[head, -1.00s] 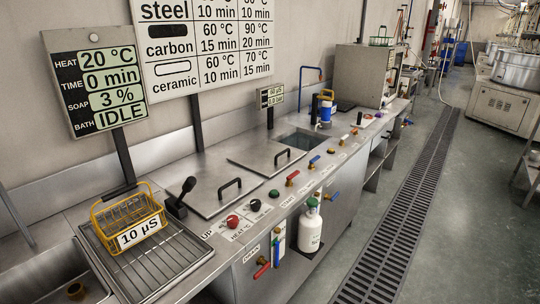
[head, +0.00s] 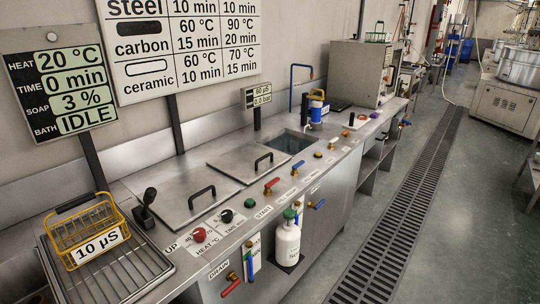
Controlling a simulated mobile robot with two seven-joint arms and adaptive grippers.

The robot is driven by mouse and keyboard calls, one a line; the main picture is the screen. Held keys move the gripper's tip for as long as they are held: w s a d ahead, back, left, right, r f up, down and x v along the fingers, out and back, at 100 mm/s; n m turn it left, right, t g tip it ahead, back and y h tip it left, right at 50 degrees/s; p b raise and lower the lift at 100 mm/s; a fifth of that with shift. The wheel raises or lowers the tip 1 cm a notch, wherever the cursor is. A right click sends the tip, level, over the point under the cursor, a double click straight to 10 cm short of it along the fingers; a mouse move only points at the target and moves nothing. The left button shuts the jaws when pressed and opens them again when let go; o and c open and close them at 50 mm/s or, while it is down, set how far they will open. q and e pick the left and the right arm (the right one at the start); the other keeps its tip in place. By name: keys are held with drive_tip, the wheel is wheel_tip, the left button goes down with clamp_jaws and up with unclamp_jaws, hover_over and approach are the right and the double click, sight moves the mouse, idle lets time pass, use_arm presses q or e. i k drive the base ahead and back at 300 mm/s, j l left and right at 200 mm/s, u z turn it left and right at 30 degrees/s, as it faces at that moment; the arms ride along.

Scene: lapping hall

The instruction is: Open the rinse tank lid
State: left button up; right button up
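Two flat steel lids lie shut on the counter. The nearer lid (head: 160,192) has a black bar handle (head: 202,196). The farther lid (head: 235,158) has a similar black handle (head: 264,160). I see no readable label saying which one is the rinse tank lid. An open square basin (head: 292,143) lies just beyond the farther lid, with a small display (head: 257,97) behind it. Neither of my grippers is in view.
A yellow wire basket (head: 88,228) stands on a drain rack (head: 130,272) at the left. A black lever (head: 147,205), knobs and colored valves line the counter. The floor beside the drain grate (head: 400,210) is clear.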

sight(249, 162)
drive_tip(key=i+l, duration=0.15)
drive_tip(key=l, duration=0.2)
drive_tip(key=i+l+u, duration=0.1)
drive_tip(key=l, duration=0.3)
drive_tip(key=i+l, duration=0.25)
drive_tip(key=i+l+u, duration=0.1)
drive_tip(key=l, duration=0.4)
drive_tip(key=i+l, duration=0.2)
drive_tip(key=l, duration=0.15)
